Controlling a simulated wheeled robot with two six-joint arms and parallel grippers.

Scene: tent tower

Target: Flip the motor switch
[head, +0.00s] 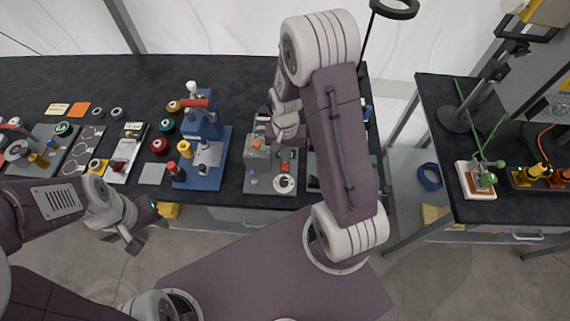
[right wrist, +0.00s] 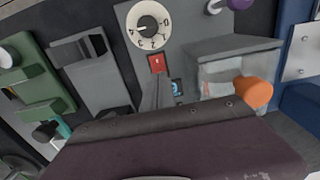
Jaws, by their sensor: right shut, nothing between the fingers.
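The grey motor unit (head: 262,187) stands on the black bench in the head view, with a white numbered dial (head: 284,183) at its front. A red switch (head: 285,167) sits just behind the dial. In the right wrist view the red switch (right wrist: 157,63) lies next to the dial (right wrist: 148,25). My right gripper (head: 287,138) is shut and empty over the back of the unit. Its narrow fingers (right wrist: 158,92) point at the red switch; whether they touch it I cannot tell. My left gripper (head: 133,244) hangs in front of the bench, away from the unit; its jaw opening is unclear.
A blue press (head: 205,165) stands left of the unit. An orange knob (right wrist: 256,92) and a clear-fronted grey housing (right wrist: 222,75) are close to my right fingers. A green fixture (right wrist: 35,75) lies on the other side. A second bench (head: 470,205) stands to the right.

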